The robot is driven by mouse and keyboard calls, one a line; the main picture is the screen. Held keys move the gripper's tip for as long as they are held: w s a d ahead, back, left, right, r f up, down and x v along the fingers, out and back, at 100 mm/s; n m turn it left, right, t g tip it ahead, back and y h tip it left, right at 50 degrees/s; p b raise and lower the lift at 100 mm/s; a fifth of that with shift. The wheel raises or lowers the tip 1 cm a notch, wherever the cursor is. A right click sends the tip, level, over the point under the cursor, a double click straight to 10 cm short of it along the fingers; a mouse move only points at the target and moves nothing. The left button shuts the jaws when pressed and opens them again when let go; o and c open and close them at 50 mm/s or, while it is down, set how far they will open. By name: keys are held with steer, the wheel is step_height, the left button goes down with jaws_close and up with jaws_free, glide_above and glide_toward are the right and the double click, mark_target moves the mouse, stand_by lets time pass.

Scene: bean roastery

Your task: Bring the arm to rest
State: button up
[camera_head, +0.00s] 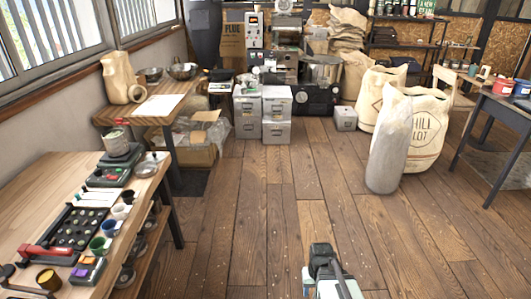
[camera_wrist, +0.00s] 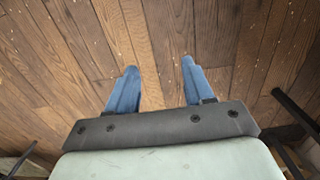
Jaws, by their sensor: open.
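In the wrist view my gripper (camera_wrist: 158,85) is open. Its two blue fingers stand apart with nothing between them, over bare wooden floor. In the head view my arm (camera_head: 328,272) shows at the bottom centre, above the floor. The fingers cannot be made out there.
A wooden workbench (camera_head: 45,185) with cups and small devices stands at the left. A second table (camera_head: 150,112) and grey drawer units (camera_head: 277,115) stand behind it. Large sacks (camera_head: 428,125) and a dark table (camera_head: 510,105) are at the right. The middle floor (camera_head: 290,200) is clear.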

steer(key=s+f+g, duration=0.3)
steer(key=s+f, duration=0.6)
steer(key=s, duration=0.5)
steer(key=s+f+g, duration=0.3)
steer(key=s+f, duration=0.6)
steer(key=s, duration=0.5)
steer(key=shift+s+f, duration=0.2)
steer(key=shift+f, duration=0.2)
